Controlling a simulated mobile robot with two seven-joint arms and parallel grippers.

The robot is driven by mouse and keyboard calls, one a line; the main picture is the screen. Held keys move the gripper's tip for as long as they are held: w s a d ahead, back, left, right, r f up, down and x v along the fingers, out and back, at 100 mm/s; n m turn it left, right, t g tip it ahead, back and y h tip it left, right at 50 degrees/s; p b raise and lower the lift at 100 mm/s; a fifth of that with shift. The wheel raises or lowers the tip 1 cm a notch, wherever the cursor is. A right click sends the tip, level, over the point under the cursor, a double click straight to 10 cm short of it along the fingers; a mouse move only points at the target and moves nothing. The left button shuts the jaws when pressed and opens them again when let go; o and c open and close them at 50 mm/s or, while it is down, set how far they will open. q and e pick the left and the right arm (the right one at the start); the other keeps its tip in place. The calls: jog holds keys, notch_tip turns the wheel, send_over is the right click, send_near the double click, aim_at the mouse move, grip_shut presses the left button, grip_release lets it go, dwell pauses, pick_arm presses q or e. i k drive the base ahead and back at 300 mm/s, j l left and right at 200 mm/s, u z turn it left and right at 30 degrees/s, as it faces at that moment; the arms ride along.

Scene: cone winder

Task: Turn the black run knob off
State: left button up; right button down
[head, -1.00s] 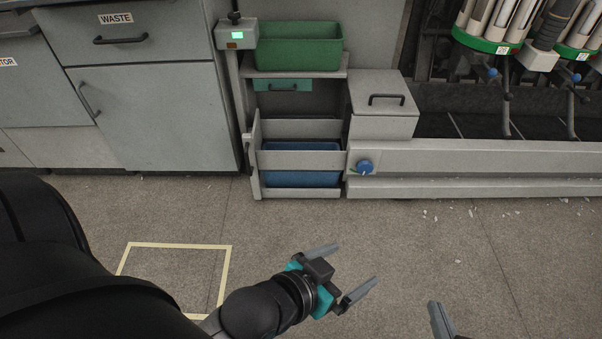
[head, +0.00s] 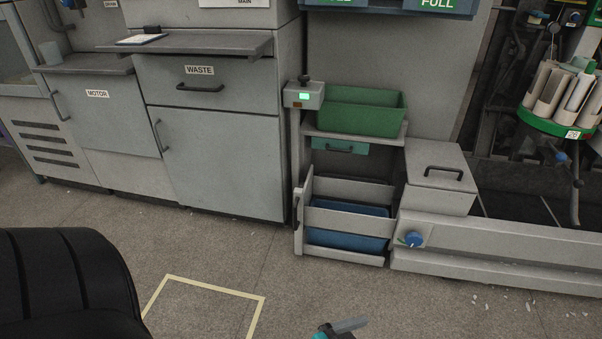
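No knob labelled as a run knob can be read in the head view. A small black knob (head: 304,78) sits on top of a grey box (head: 304,95) with a lit green display, on a post left of the green bin. I cannot tell whether it is the run knob or how it is set. My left gripper (head: 345,327) shows only in part at the bottom edge, with one grey finger and some teal. It is well below and apart from the box, and its other finger is out of frame. My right gripper is out of view.
A grey cabinet marked WASTE (head: 217,150) and a MOTOR panel (head: 100,110) stand at left. A green bin (head: 360,110) is above a blue bin (head: 345,240). A blue knob (head: 413,239) is on the low rail. Open floor with a tape outline (head: 215,287) lies in front.

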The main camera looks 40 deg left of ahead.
aim_at(303, 78)
jog(key=u, duration=1.35)
